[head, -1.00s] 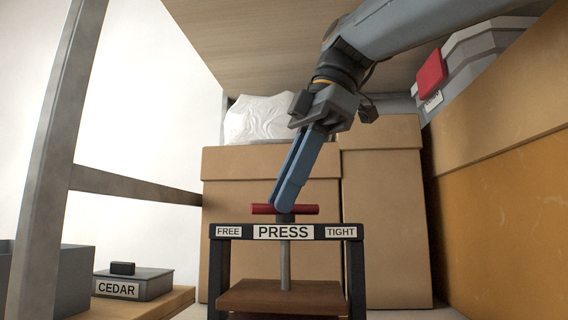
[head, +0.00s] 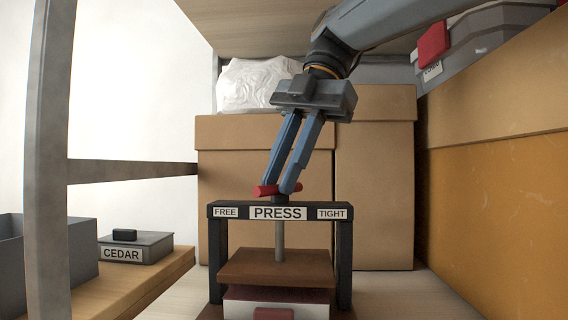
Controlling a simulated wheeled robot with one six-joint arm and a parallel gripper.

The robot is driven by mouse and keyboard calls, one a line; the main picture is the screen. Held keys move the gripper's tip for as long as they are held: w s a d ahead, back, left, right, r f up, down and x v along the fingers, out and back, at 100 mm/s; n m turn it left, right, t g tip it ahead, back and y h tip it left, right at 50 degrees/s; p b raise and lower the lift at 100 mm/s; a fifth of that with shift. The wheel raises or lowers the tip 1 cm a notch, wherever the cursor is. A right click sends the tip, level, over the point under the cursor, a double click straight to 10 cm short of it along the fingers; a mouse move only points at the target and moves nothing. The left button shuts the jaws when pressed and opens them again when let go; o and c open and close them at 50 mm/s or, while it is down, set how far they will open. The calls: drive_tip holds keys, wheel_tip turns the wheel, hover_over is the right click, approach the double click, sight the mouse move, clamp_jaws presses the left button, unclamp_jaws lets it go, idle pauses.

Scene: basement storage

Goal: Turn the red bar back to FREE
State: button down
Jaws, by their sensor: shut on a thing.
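The red bar (head: 265,190) sits on top of the screw of the black press frame (head: 345,260). The frame carries labels reading FREE at left, PRESS in the middle and TIGHT at right. My gripper (head: 281,190) reaches down from above and is shut on the red bar, its two blue fingers covering the bar's middle. The bar lies roughly crosswise, slightly tilted. Below the frame, the screw (head: 279,240) meets a brown wooden plate (head: 275,265). A white box with a red patch (head: 275,302) shows under the plate, cut off by the lower edge.
Large cardboard boxes (head: 375,180) stand close behind the press, with a white crumpled bag (head: 255,85) on top. An orange-brown box (head: 500,210) closes the right. A grey CEDAR box (head: 135,247) and a shelf post (head: 48,150) stand at left. A wooden board hangs overhead.

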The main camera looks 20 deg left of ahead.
drive_tip(key=shift+s, duration=0.1)
drive_tip(key=c, duration=1.8)
unclamp_jaws()
drive_tip(key=shift+s+a, duration=0.1)
drive_tip(key=shift+a, duration=0.05)
drive_tip(key=shift+o, duration=0.2)
drive_tip(key=shift+f+b, duration=0.1)
drive_tip(key=shift+b, duration=0.3)
